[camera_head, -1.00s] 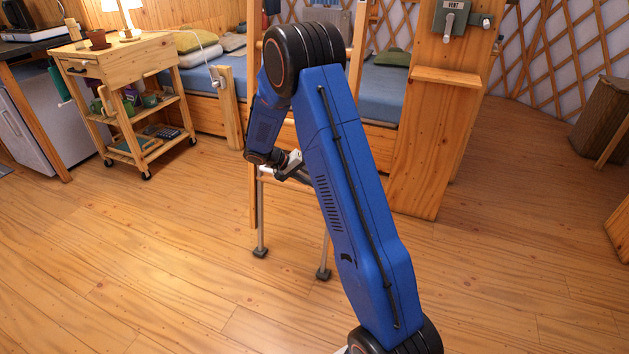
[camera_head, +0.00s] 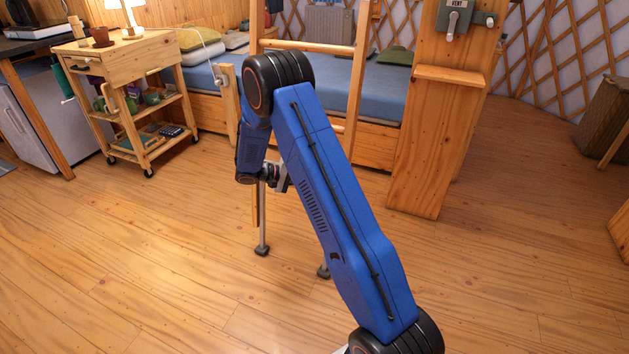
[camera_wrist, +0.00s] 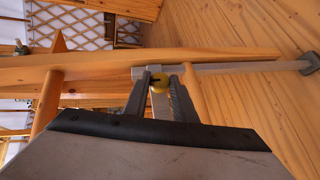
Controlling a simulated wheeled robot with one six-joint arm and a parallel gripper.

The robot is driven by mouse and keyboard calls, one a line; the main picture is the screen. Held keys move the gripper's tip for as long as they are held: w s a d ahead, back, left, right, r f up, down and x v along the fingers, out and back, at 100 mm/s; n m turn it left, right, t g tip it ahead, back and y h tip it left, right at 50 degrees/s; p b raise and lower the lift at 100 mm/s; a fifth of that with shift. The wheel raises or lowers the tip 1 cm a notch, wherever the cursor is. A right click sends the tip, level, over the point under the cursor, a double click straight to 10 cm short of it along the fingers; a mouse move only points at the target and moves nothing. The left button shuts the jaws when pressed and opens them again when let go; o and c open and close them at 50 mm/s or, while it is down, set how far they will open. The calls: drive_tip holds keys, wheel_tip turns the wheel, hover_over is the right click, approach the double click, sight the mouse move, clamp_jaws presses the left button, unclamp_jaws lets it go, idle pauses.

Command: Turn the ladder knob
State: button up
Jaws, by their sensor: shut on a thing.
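A metal leg (camera_wrist: 235,67) extends below the rail to a dark foot. In the head view my blue arm hides the knob and much of the ladder; my gripper (camera_head: 282,178) shows only in part.
A wooden cart (camera_head: 130,95) with a lamp and cups stands at the left. A wooden post (camera_head: 435,140) with a small ledge and a vent lever (camera_head: 456,18) stands right of the ladder. The bed (camera_head: 385,90) is behind. The floor in front is clear.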

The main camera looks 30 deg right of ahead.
drive_tip(key=o, duration=1)
drive_tip(key=shift+o, duration=0.2)
drive_tip(key=v, duration=1.7)
drive_tip(key=shift+a, duration=0.25)
drive_tip(key=shift+r, duration=0.15)
